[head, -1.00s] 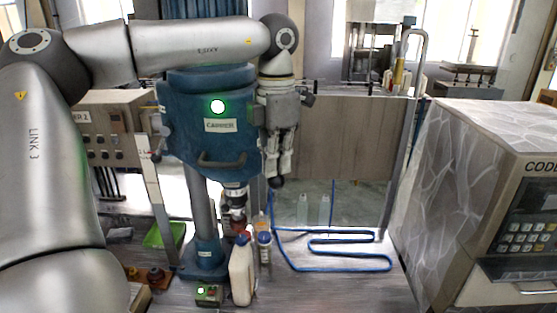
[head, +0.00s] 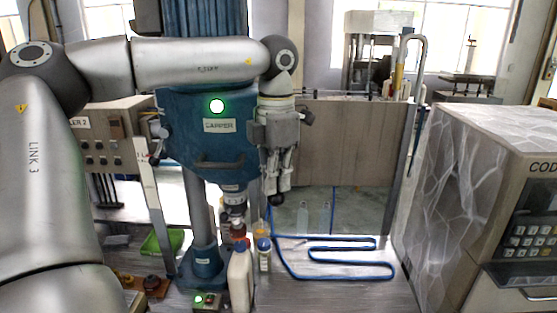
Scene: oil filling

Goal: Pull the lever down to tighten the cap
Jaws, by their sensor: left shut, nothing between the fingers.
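The blue capping machine (head: 225,140) stands at centre, with its grey chuck (head: 234,197) under the head. A dark round knob (head: 277,200), apparently the lever's end, is right of the head at chuck height. My left gripper (head: 279,186) points down beside the head with its fingers shut and nothing between them. Its fingertips are just above the knob, and I cannot tell whether they touch it. A dark reddish part (head: 238,229) shows below the chuck; the cap and bottle there are mostly hidden. My right gripper is not in view.
A blue hose (head: 340,277) lies on the table to the right. A coded machine (head: 480,190) fills the right side.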

